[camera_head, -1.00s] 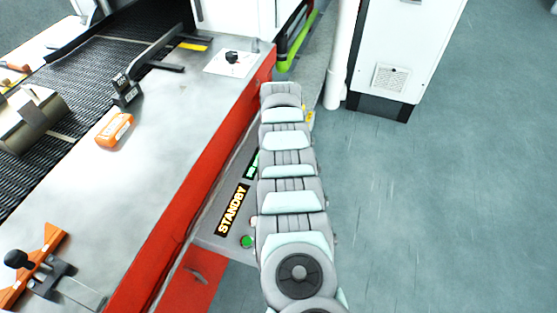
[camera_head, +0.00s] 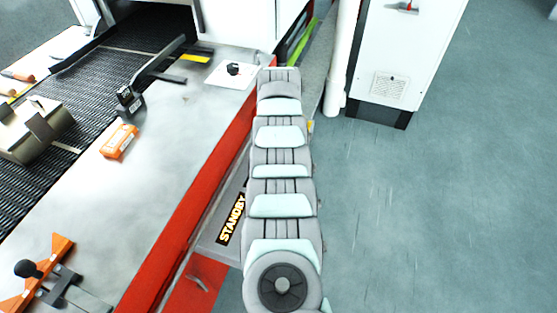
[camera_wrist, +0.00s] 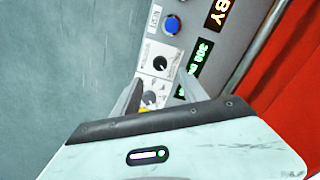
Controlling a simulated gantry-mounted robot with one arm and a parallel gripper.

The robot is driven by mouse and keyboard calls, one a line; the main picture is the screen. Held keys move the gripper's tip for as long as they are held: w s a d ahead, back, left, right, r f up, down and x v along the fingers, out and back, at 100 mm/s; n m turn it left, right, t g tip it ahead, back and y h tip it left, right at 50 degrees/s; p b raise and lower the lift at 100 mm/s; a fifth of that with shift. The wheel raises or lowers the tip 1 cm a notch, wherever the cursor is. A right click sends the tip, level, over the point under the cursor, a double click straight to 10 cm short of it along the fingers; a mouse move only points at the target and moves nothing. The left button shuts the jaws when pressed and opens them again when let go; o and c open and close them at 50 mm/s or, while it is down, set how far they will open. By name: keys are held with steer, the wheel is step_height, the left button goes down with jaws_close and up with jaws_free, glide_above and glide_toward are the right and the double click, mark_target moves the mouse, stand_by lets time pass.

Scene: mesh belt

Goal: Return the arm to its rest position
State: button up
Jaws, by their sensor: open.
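My arm (camera_head: 282,205) stretches from the bottom of the head view up along the right side of the red-edged bench. Its far end hides my gripper in that view. In the wrist view my gripper (camera_wrist: 158,92) shows two grey fingers spread apart, with nothing between them. Beyond the fingers is a grey control panel (camera_wrist: 186,40) with a blue button (camera_wrist: 171,25), black knobs (camera_wrist: 160,63) and lit displays. In the head view the panel's lit STANDBY display (camera_head: 232,219) shows just left of my arm.
The metal bench top (camera_head: 165,165) holds an orange object (camera_head: 119,141), a black-handled clamp (camera_head: 50,280) and a dark bracket (camera_head: 130,101). A mesh belt (camera_head: 95,85) carries a beige part (camera_head: 30,128). A white cabinet (camera_head: 408,50) stands at the back. The floor (camera_head: 440,200) at right is clear.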

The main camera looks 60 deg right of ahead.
steer(key=shift+r, duration=1.1)
